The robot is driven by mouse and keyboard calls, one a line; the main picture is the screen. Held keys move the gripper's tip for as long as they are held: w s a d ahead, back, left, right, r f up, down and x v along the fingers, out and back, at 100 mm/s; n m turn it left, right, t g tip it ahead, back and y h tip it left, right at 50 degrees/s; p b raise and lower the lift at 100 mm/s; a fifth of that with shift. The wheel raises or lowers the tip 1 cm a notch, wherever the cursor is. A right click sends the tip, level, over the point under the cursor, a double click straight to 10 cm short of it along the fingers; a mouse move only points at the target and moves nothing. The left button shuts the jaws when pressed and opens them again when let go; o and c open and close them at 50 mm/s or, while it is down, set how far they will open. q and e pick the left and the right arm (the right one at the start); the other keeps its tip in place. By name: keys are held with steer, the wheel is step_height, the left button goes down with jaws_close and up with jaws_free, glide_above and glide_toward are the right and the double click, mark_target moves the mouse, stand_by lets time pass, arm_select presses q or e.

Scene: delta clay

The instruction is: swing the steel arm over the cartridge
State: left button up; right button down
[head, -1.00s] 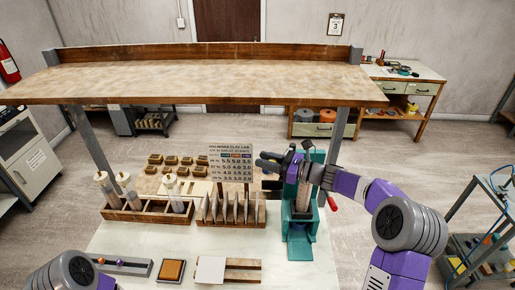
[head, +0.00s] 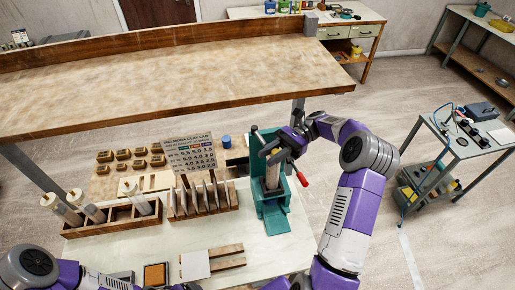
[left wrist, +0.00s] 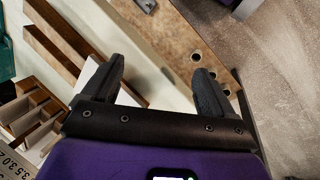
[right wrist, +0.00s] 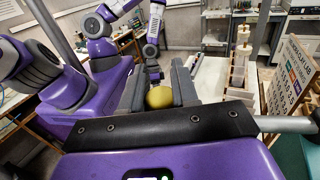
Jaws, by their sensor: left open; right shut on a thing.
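The teal press (head: 269,215) stands on the bench, with the pale upright cartridge (head: 272,177) in its frame. My right gripper (head: 274,150) is at the top of the press, in front of its upper part. In the right wrist view, it is shut on a yellow ball knob (right wrist: 160,97). A steel bar, apparently the steel arm (right wrist: 288,124), shows beside this gripper; its join to the knob is hidden. My left gripper (left wrist: 160,85) is open and empty above the bench's front part.
A red-tipped handle (head: 302,179) sticks out right of the press. A printed sign (head: 190,153) and a wooden rack (head: 203,203) of upright pieces stand to its left. A wooden shelf (head: 170,85) spans behind. A trolley (head: 462,140) stands right, with open floor between.

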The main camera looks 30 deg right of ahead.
steer(key=shift+d+r+n+g, duration=0.15)
steer(key=shift+d+n+g, duration=0.35)
steer(key=shift+d+g, duration=0.1)
steer(key=c, duration=0.9)
jaws_free()
step_height(320, 180, up, 10)
